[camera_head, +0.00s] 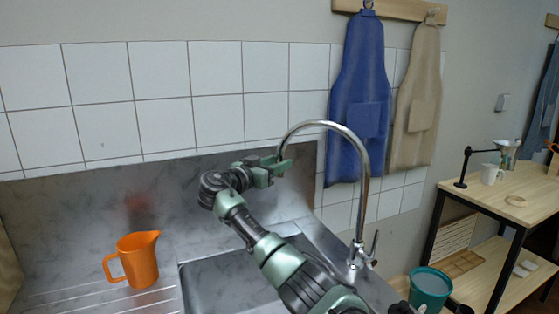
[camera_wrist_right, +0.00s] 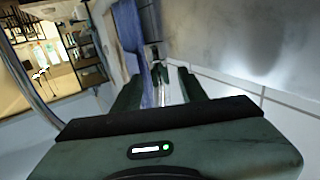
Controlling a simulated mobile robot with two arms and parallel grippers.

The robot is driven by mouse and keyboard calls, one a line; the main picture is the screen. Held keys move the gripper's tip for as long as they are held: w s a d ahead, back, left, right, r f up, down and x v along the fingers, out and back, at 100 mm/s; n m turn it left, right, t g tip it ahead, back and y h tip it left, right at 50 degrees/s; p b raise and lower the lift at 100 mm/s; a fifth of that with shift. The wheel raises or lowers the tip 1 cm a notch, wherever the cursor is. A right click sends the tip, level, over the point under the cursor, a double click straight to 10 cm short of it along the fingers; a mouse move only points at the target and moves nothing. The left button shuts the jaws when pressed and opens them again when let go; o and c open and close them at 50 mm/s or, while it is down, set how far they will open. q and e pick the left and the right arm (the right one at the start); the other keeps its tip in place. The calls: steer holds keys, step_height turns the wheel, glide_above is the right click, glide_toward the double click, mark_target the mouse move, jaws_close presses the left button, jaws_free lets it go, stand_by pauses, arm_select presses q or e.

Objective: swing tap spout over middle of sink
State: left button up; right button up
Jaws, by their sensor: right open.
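The chrome tap (camera_head: 366,180) is a tall gooseneck rising at the right of the sink (camera_head: 215,282). Its spout arches left and back, and its tip comes down at my right gripper (camera_head: 279,164). My right gripper is open, with its fingers around or just beside the spout end; I cannot tell which. In the right wrist view the fingers (camera_wrist_right: 158,88) stand apart, and a curved chrome tube (camera_wrist_right: 32,82) shows at left. My right arm hides part of the sink. My left gripper is not in view.
An orange jug (camera_head: 139,262) stands on the drainer left of the sink. A tiled wall and grey splashback (camera_head: 90,210) lie behind. A blue apron (camera_head: 358,100) and a beige apron (camera_head: 415,100) hang at the back. A teal bucket (camera_head: 429,290) and a wooden table (camera_head: 505,192) stand right.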

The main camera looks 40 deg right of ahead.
steer(key=shift+w+d, duration=0.2)
steer(key=shift+d, duration=0.65)
jaws_close()
stand_by(0.8)
